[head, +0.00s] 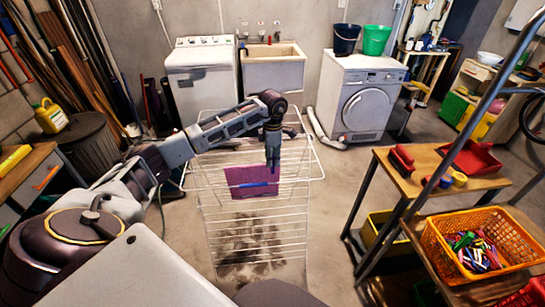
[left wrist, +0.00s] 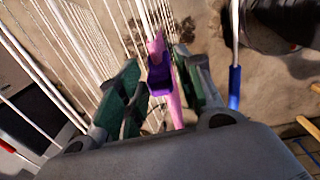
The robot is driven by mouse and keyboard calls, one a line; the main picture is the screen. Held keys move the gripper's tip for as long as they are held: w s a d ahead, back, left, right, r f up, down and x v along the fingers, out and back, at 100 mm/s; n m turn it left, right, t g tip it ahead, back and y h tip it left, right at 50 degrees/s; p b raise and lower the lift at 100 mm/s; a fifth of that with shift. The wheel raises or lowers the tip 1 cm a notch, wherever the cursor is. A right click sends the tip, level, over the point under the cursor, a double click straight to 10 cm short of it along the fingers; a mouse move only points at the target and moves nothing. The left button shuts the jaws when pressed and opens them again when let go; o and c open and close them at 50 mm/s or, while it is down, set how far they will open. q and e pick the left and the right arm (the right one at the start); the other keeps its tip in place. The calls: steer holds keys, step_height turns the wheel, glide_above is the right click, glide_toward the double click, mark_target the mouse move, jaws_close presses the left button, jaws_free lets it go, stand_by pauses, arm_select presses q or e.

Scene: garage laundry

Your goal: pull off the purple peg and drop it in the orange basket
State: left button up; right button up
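The purple peg (left wrist: 158,78) is in the left wrist view, on the upper edge of a pinkish-purple cloth (left wrist: 175,105). In the head view the cloth (head: 240,180) hangs on a white wire drying rack (head: 305,172); the peg is hidden there by the gripper. My left gripper (head: 273,168) points down over the rack, at the cloth. In the left wrist view its fingers (left wrist: 162,88) stand apart on both sides of the peg, with a gap visible. The orange basket (head: 438,252) at lower right holds several coloured pegs. My right gripper is not in view.
A washing machine (head: 360,95) and a sink (head: 273,68) stand behind. Floor between rack and bench is clear.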

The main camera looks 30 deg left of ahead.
arm_select(q)
jaws_close()
steer(key=shift+r, duration=0.2)
steer(key=shift+r+p, duration=0.95)
steer(key=shift+r, duration=0.45)
steer(key=shift+r, duration=0.35)
steer(key=shift+r+p, duration=0.9)
steer(key=shift+r, duration=0.15)
